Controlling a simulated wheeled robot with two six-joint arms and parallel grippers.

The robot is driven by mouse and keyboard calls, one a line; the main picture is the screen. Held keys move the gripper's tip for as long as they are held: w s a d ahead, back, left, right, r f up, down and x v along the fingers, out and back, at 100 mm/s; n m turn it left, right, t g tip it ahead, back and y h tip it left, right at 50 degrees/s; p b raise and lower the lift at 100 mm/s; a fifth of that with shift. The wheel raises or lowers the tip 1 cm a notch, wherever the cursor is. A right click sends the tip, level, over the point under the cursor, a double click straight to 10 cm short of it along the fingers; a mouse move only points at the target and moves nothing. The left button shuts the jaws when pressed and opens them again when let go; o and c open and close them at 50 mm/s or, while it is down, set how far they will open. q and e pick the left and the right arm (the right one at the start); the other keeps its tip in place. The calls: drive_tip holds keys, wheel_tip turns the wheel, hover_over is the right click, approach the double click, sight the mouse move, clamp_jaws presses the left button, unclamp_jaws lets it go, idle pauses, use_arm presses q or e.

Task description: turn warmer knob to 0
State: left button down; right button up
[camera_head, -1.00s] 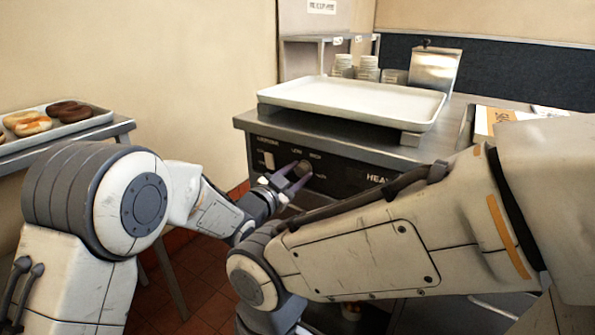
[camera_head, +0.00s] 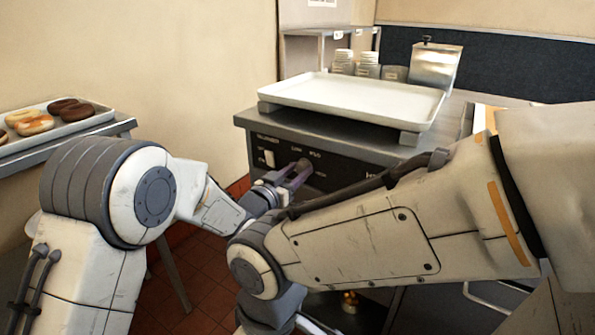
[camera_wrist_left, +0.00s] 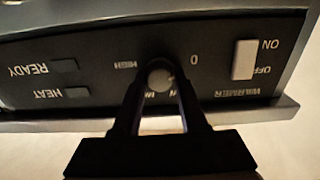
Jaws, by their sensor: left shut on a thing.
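The warmer's dark front panel (camera_head: 268,138) carries a small round knob (camera_head: 304,165), which also shows close up in the left wrist view (camera_wrist_left: 159,77). The wrist picture is upside down, with a "0" mark right of the knob and "HIGH" left of it. My left gripper (camera_head: 298,174) is shut on the knob, with one finger on each side in the wrist view (camera_wrist_left: 160,90). The knob's pointer cannot be made out. My right arm crosses the front of the head view; its gripper is out of sight.
A white rocker switch (camera_wrist_left: 244,60) marked ON and OFF sits beside the knob. A pale tray (camera_head: 350,97) rests on top of the warmer. A tray of donuts (camera_head: 88,122) stands on the left table. My right forearm hides the panel's right part.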

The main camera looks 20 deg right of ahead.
use_arm(q)
drive_tip(key=shift+c, duration=2.2)
unclamp_jaws()
drive_tip(key=v, duration=1)
drive_tip(key=shift+a+p, duration=0.25)
drive_tip(key=shift+p, duration=0.1)
drive_tip(key=shift+s, duration=0.15)
